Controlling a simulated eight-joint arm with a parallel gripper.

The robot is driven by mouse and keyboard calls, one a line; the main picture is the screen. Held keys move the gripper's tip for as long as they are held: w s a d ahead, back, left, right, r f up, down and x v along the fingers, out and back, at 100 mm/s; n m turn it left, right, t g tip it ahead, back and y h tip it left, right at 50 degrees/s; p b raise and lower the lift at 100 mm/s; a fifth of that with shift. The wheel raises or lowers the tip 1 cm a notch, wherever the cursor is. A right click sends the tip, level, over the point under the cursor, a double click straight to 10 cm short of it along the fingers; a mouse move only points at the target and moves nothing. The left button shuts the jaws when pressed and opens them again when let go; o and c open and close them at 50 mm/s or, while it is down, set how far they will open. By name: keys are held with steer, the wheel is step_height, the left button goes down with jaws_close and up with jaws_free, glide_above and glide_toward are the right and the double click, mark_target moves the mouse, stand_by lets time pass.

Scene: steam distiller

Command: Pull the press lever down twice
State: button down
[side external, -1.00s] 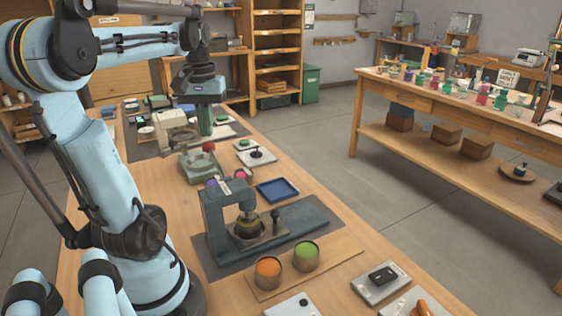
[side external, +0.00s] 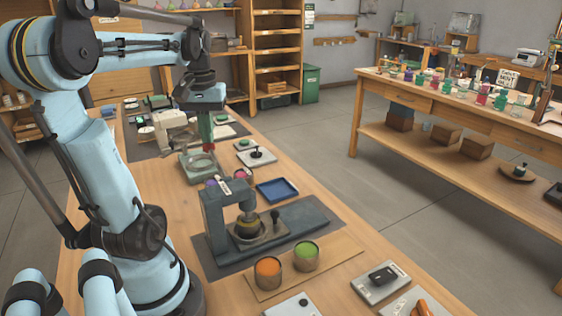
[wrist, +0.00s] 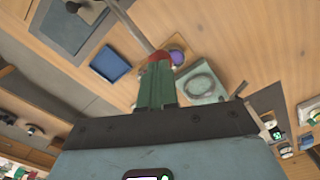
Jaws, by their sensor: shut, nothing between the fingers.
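The grey press (side external: 215,207) stands on a dark mat near the middle of the table. A thin lever rod (wrist: 134,26) with a red knob (side external: 209,149) at its end seems to run back from the press. My gripper (side external: 207,145) points down with its green fingers shut, directly over the red knob. In the wrist view the fingertips overlap the red knob (wrist: 158,57). They look at or just above it; I cannot tell whether they touch. The fingers hide part of the knob. The lever looks raised.
A grey-green device (side external: 197,168) with a round ring stands close under my gripper. A blue tray (side external: 278,190) lies to the right of the press. Orange (side external: 268,268) and green (side external: 306,251) filled cups stand in front.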

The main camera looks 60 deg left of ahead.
steer(key=shift+f, duration=1.7)
steer(key=shift+r, duration=0.1)
steer(key=shift+r, duration=3.4)
step_height(320, 180, up, 4)
steer(key=shift+f, duration=3)
